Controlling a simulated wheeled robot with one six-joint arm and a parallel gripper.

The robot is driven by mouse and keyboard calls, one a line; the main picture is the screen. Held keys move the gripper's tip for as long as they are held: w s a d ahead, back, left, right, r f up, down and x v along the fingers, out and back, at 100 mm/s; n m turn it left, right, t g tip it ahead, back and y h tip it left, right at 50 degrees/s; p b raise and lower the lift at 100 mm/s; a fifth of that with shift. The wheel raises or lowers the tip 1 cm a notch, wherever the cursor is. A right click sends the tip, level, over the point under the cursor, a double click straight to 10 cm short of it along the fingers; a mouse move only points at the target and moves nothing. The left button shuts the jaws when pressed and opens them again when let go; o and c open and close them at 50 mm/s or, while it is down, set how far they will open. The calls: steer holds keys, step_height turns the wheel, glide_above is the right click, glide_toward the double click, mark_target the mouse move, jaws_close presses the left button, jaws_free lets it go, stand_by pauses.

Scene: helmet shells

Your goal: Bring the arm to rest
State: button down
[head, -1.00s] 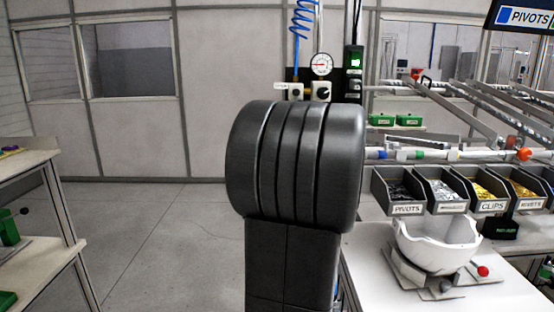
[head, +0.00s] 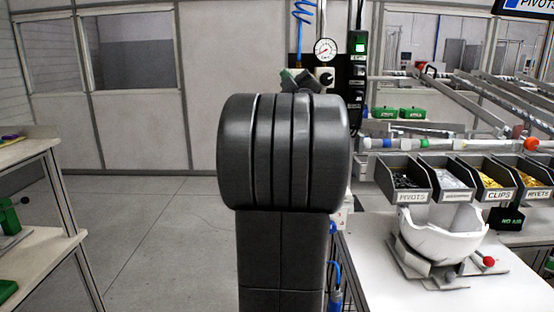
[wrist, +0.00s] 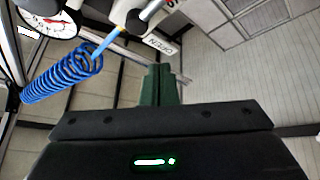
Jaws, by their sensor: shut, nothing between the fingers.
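My gripper (wrist: 160,70) shows in the wrist view as green fingers standing close together above its dark body, shut and empty. In the head view a small part of it (head: 288,75) shows over the top of my dark arm, which hides the rest. It is in front of the wall panel with the gauge, apart from the bench. The white helmet shell (head: 442,240) sits open side up in a grey fixture (head: 440,275) on the white bench at right, well away from my gripper.
A blue coiled hose (wrist: 62,78) and a pressure gauge (wrist: 45,20) are close to my gripper in the wrist view. Parts bins (head: 410,190) line the bench back. A shelf rack (head: 40,235) stands at left. The floor (head: 150,230) between is clear.

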steer(key=m+h, duration=0.2)
steer(key=m, duration=0.2)
steer(key=w+a+m+t+h+p, duration=0.1)
steer(key=m+h, duration=0.1)
steer(key=m, duration=0.2)
steer(key=w+a+m+t+h+p, duration=0.1)
steer(key=m+h, duration=0.1)
steer(key=m, duration=0.1)
steer(key=shift+w+a+r+m, duration=0.1)
steer(key=shift+a+r+m, duration=0.05)
steer(key=shift+m, duration=0.25)
steer(key=shift+f, duration=0.2)
